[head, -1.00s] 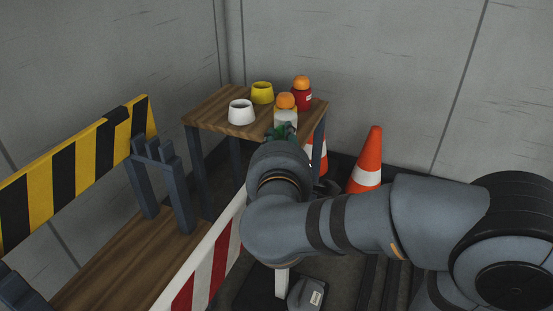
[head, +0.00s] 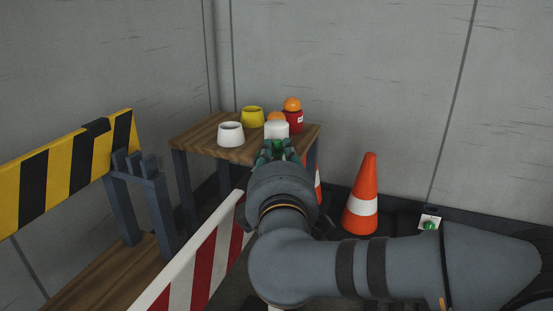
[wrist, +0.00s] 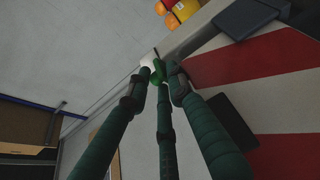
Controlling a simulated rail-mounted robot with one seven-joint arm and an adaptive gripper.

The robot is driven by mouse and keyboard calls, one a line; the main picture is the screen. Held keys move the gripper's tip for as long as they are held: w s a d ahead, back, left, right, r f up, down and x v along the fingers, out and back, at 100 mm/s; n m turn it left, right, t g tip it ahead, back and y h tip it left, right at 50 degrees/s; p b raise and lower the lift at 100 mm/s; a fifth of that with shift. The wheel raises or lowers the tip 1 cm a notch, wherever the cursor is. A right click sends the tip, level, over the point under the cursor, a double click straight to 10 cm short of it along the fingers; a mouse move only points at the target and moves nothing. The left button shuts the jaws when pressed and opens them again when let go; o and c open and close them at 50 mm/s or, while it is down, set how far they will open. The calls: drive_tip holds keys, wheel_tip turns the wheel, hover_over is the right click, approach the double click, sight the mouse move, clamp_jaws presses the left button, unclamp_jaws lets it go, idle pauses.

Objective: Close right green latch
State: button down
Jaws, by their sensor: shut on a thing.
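My gripper (wrist: 160,82) has dark green fingers that close together around a small bright green piece (wrist: 157,71), which looks like the green latch. The fingers hide part of it. A white piece (wrist: 147,61) shows just beyond it in the wrist view. In the head view my gripper (head: 278,152) is at the front edge of the wooden table, just below a white block (head: 276,130); the latch itself is not clear there. Another green round part on a white plate (head: 429,224) shows low at the right, above my arm and apart from my gripper.
The wooden table (head: 205,135) holds a white pot (head: 230,134), a yellow pot (head: 252,116) and a red bottle (head: 294,119). A red-white barrier (head: 205,262) runs below left. A yellow-black barrier (head: 65,172) stands left. An orange cone (head: 364,195) stands right.

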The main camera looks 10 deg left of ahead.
drive_tip(key=shift+w+d+f+m+t+b, duration=0.15)
drive_tip(key=shift+d+m+b, duration=0.15)
drive_tip(key=shift+b, duration=0.25)
drive_tip(key=shift+s+d+f+m+t+b, duration=0.1)
drive_tip(key=shift+d+m+t+b, duration=0.05)
drive_tip(key=shift+m+b, duration=0.3)
idle(2.5)
drive_tip(key=shift+r, duration=0.1)
idle(0.3)
drive_tip(key=c, duration=1.7)
unclamp_jaws()
drive_tip(key=shift+a, duration=0.15)
drive_tip(key=shift+s, duration=0.5)
drive_tip(key=s, duration=0.3)
drive_tip(key=s+d, duration=0.1)
drive_tip(key=s, duration=0.3)
drive_tip(key=s+d, duration=0.1)
drive_tip(key=s, duration=0.2)
drive_tip(key=shift+s+d, duration=0.2)
drive_tip(key=shift+s, duration=0.2)
drive_tip(key=shift+w, duration=0.1)
drive_tip(key=shift+w+a, duration=0.4)
drive_tip(key=shift+w, duration=1.5)
drive_tip(key=shift+w+a, duration=0.45)
drive_tip(key=shift+w, duration=1.5)
drive_tip(key=shift+w+a, duration=0.4)
drive_tip(key=shift+w, duration=1.5)
